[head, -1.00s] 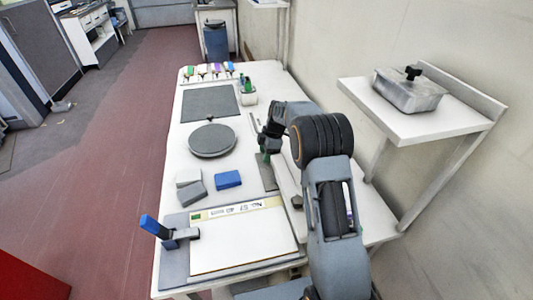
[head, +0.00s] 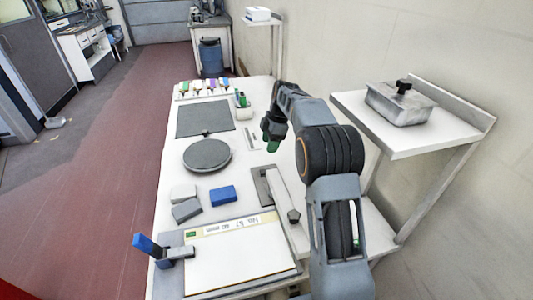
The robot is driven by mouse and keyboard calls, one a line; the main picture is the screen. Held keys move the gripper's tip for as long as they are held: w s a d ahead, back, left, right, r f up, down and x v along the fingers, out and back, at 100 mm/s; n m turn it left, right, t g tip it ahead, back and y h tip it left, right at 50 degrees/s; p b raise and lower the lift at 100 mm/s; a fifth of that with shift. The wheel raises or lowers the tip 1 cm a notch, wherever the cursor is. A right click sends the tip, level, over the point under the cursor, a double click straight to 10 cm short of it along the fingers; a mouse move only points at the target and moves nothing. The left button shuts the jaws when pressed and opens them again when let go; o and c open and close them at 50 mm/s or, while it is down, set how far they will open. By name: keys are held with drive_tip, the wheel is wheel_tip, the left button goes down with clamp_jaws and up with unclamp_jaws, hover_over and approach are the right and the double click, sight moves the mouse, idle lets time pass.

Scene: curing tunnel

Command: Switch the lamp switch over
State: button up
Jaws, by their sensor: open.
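My gripper (head: 270,140), dark with green at its tips, is open and empty. It hangs above the right side of the white table, right of the round dark plate. I cannot tell for sure which thing is the lamp switch. A small pale strip with a dark mark (head: 250,138) lies on the table just left of my gripper, too small to read. A lever with a blue handle (head: 147,245) stands tilted at the front left. A grey plate (head: 262,187) with a white bar and a dark knob (head: 293,215) lies nearer, below my gripper in the picture.
The white table (head: 168,165) also bears a round dark plate (head: 207,154), a dark square mat (head: 205,119), a blue block (head: 222,195), grey blocks (head: 186,209) and a framed white board (head: 240,262). A shelf (head: 400,137) with a lidded metal box (head: 400,103) stands right of my arm.

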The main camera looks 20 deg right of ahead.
drive_tip(key=shift+v, duration=1.05)
drive_tip(key=s+a+r+m+t+h, duration=0.1)
drive_tip(key=s+r+m, duration=0.1)
drive_tip(key=s+m, duration=0.15)
drive_tip(key=s+a+r+m, duration=0.1)
drive_tip(key=s+r+m, duration=0.15)
drive_tip(key=s, duration=0.25)
drive_tip(key=s+f+m+t, duration=0.1)
drive_tip(key=s+m, duration=0.2)
drive_tip(key=s, duration=0.4)
drive_tip(key=s+f+m+h+p, duration=0.1)
drive_tip(key=s+m, duration=0.3)
drive_tip(key=s, duration=0.2)
drive_tip(key=s+a+f+m+t, duration=0.1)
drive_tip(key=s+m, duration=0.3)
drive_tip(key=s, duration=0.3)
drive_tip(key=shift+s+f+t+h, duration=0.3)
drive_tip(key=shift+h, duration=0.1)
drive_tip(key=shift+s+f+m, duration=0.25)
drive_tip(key=shift+s+m, duration=0.1)
drive_tip(key=shift+m, duration=0.15)
drive_tip(key=shift+c, duration=0.3)
